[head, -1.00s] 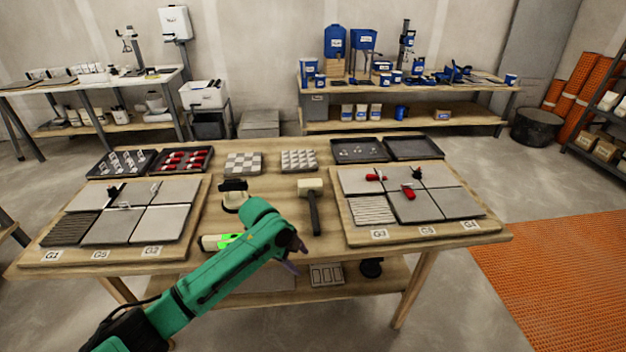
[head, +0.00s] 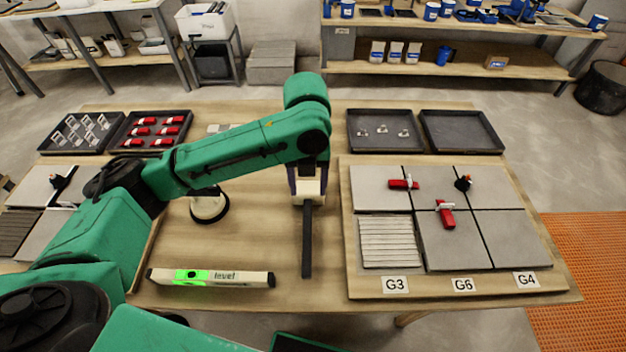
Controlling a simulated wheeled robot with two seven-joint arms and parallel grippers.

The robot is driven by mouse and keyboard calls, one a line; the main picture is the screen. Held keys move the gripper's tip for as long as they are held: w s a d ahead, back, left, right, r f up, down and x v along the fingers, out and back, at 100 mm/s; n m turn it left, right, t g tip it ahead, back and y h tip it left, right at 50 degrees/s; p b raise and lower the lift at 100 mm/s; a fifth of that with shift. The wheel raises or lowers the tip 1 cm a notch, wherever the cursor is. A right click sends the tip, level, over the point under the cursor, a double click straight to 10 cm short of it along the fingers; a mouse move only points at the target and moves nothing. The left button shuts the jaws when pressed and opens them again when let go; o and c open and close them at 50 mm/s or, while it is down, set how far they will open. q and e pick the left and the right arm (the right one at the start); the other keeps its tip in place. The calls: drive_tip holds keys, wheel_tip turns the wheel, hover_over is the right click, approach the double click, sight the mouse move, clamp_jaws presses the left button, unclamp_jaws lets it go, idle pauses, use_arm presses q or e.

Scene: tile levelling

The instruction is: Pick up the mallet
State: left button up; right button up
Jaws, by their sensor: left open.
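The mallet (head: 307,240) lies on the table with its dark handle pointing toward me and its pale head at the far end. My left gripper (head: 308,188) is over the mallet head, pointing down. Its jaws are open, with one finger at the left side of the head and one at the right. I cannot tell whether the fingers touch it. The wrist hides part of the head. My right gripper is not in view.
A level (head: 212,277) lies left of the handle, and a round suction cup (head: 209,207) stands behind it. A tile board (head: 377,285) is close on the right. Dark trays (head: 462,147) line the back. Bare tabletop surrounds the handle.

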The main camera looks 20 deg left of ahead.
use_arm(q)
hover_over(307, 218)
drive_tip(key=f, duration=0.6)
drive_tip(key=shift+s, duration=0.25)
wheel_tip(307, 218, down, 6)
drive_tip(key=shift+w+f+p, duration=0.1)
drive_tip(key=shift+f+p, duration=0.1)
drive_tip(key=shift+p, duration=0.5)
drive_tip(key=shift+f, duration=0.1)
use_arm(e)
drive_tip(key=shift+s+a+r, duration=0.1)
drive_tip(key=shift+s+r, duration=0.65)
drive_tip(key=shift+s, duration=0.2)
use_arm(q)
drive_tip(key=shift+w, duration=0.1)
clamp_jaws()
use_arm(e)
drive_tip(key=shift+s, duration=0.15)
